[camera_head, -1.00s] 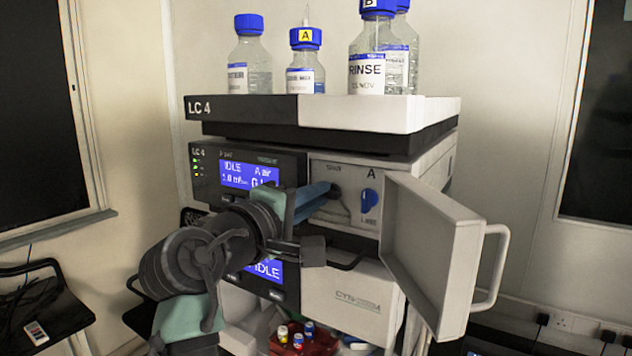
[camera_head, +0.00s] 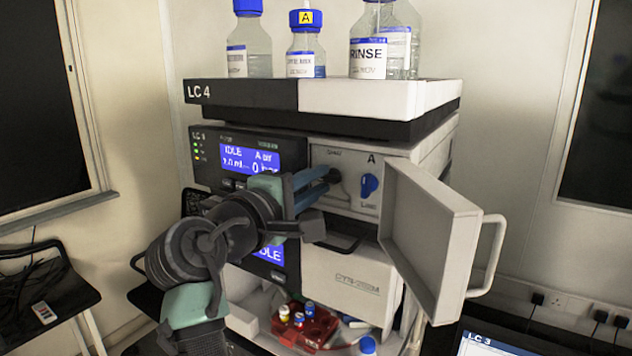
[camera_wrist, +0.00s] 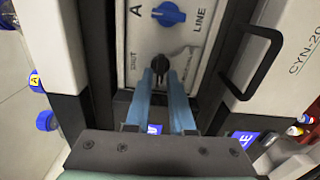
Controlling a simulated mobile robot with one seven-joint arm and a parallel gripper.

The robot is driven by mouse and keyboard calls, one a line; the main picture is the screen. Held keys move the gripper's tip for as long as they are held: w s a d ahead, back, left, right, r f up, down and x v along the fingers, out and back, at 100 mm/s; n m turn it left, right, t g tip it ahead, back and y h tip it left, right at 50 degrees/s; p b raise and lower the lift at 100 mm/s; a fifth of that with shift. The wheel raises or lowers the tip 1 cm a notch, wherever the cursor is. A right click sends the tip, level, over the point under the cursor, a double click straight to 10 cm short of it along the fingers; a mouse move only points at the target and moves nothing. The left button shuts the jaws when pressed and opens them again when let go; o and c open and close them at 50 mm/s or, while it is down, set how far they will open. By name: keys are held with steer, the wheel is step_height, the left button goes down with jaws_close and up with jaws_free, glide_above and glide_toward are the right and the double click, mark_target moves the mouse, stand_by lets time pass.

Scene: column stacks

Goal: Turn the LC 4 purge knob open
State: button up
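The LC 4 unit (camera_head: 245,180) has an open front panel with a small black knob (camera_head: 334,176), near a label that seems to read SHUT. It also shows in the wrist view as a black knob (camera_wrist: 188,62). A blue knob (camera_head: 369,186) marked A and LINE is beside it, and also shows in the wrist view (camera_wrist: 168,14). My gripper (camera_head: 322,177) reaches in from the left with its two blue fingers at the black knob. In the wrist view the fingertips (camera_wrist: 161,73) have a narrow gap between them. Whether they press on the knob is unclear.
An open grey door (camera_head: 425,235) with a handle juts out right of the panel. Bottles, including one marked RINSE (camera_head: 368,52), stand on the top tray (camera_head: 375,97). A red holder (camera_head: 318,328) with vials is below. A black bar handle (camera_wrist: 254,62) is near the fingers.

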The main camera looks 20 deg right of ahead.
steer(key=shift+o, duration=1.1)
steer(key=shift+a, duration=0.1)
steer(key=b+v, duration=0.6)
steer(key=v, duration=0.7)
